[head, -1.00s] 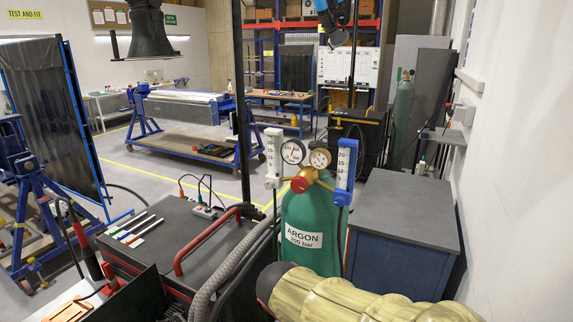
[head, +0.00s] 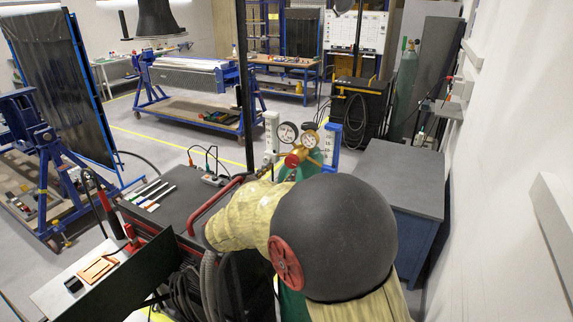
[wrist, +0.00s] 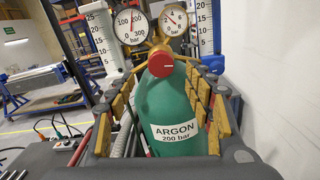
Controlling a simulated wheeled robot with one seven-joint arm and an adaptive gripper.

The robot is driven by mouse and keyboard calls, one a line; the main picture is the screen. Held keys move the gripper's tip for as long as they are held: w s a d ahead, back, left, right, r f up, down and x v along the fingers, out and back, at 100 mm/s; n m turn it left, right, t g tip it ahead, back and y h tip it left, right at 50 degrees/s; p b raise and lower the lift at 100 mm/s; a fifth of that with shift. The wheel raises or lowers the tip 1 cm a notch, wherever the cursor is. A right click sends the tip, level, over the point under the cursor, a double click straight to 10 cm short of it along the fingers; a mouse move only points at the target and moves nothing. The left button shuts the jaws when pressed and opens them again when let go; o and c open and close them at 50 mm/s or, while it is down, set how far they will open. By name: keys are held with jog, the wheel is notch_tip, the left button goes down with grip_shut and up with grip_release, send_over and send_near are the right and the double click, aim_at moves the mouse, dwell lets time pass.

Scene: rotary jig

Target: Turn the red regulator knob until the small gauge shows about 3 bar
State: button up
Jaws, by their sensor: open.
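The red regulator knob (wrist: 160,64) faces me on the brass regulator at the top of the green argon bottle (wrist: 175,112). It also shows in the head view (head: 292,161). The small gauge (wrist: 173,20) is up and right of the knob, and its needle is too small to read surely. The larger gauge (wrist: 132,25), marked to 300, is up and left. My gripper (wrist: 161,75) is open, its yellow-padded fingers spread left and right of the bottle's neck area with the knob between them in the picture. I cannot tell whether they touch anything. In the head view my arm hides most of the bottle.
Two flow tubes, one white (wrist: 101,38) and one blue-framed (wrist: 207,28), flank the gauges. A dark cart top with a red handle (head: 211,207) and hoses lies to the left. A grey cabinet (head: 390,175) stands to the right, beside the wall.

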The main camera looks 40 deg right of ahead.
aim_at(290, 162)
jog(key=p+x, duration=0.1)
jog(key=x, duration=0.6)
jog(key=shift+d, duration=0.2)
jog(key=shift+c, duration=0.3)
jog(key=c, duration=1.1)
jog(key=shift+m+b, duration=0.3)
jog(key=shift+b, duration=0.35)
jog(key=shift+f+b, duration=0.1)
jog(key=shift+b, duration=0.35)
jog(key=shift+m+b, duration=0.4)
jog(key=shift+b, duration=0.05)
jog(key=o, duration=1)
jog(key=shift+o, duration=0.8)
